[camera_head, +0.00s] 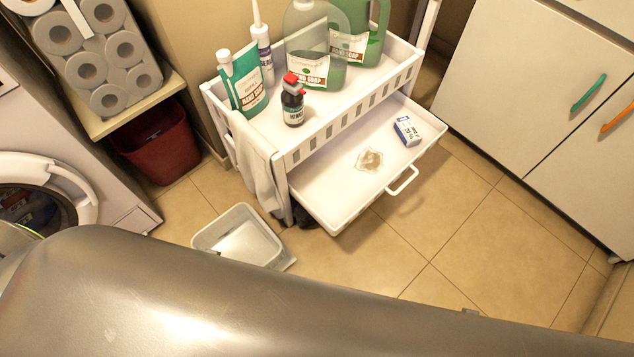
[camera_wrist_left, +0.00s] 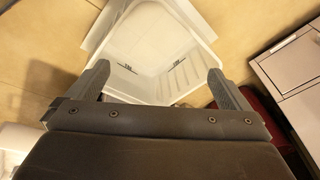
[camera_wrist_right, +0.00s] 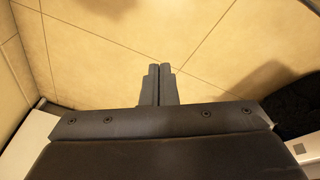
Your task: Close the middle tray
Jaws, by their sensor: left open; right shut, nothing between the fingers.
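The middle tray (camera_head: 325,200) is a white drawer-like tray pulled out from the white trolley (camera_head: 310,150) toward the front right in the head view. Its white handle (camera_head: 403,181) sticks out at the front edge. A small blue and white box (camera_head: 407,131) and a brownish patch (camera_head: 369,160) are on the tray. My left gripper (camera_wrist_left: 159,68) is open, with a white container between and beyond its fingers. My right gripper (camera_wrist_right: 160,68) is shut and empty above bare floor. Neither gripper shows in the head view.
Bottles, including a small dark one (camera_head: 293,104), stand on the trolley top. A white bin (camera_head: 240,238) stands on the floor left of the tray. A white cabinet (camera_head: 520,85) is at right. The tiled floor (camera_head: 460,225) before the tray is clear.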

